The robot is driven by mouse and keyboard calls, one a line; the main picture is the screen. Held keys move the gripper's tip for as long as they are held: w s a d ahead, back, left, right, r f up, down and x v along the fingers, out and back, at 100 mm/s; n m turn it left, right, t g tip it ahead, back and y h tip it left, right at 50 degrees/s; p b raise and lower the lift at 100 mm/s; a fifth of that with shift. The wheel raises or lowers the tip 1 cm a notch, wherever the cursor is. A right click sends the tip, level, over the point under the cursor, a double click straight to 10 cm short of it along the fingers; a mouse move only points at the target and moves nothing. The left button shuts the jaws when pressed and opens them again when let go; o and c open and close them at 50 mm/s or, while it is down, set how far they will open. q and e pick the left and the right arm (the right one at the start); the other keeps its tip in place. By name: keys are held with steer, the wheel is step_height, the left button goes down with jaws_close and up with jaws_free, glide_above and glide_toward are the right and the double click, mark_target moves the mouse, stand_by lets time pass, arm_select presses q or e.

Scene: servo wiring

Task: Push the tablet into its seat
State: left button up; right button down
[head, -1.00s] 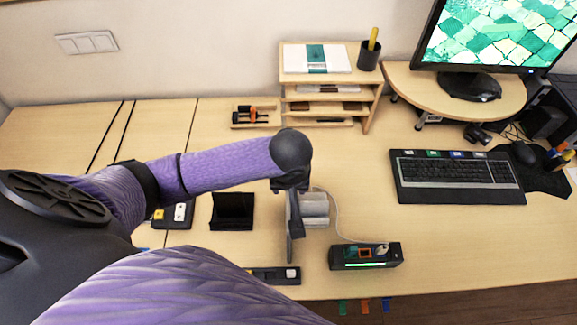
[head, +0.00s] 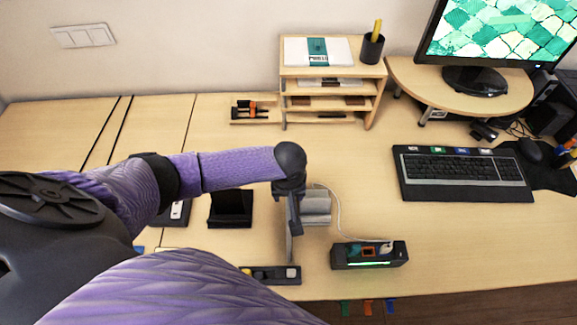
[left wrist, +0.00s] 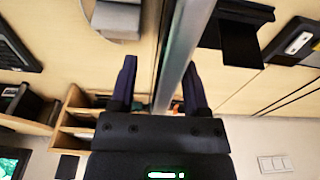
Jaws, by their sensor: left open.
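A thin grey upright slab, which looks like the tablet seen edge-on (head: 289,247), stands near the middle of the table. In the left wrist view its long silver edge (left wrist: 181,45) runs between my fingers. My left gripper (head: 294,215) is above it, and it also shows in the left wrist view (left wrist: 155,85). Its dark fingers are open, one on each side of the slab, with some room visible. A light grey block (head: 316,206) is just right of the slab. I cannot tell where the seat is or how deep the slab sits. My right gripper is not in view.
A black stand (head: 231,207) is left of the slab. A black box with a green light (head: 369,262) and a cable is at the right. A dark tray (head: 262,280) lies at the front edge. A wooden shelf (head: 333,72) and keyboard (head: 462,170) stand farther off.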

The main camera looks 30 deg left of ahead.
arm_select(q)
steer(key=shift+f, duration=0.15)
steer(key=shift+f, duration=0.1)
jaws_close()
stand_by(0.5)
stand_by(1.0)
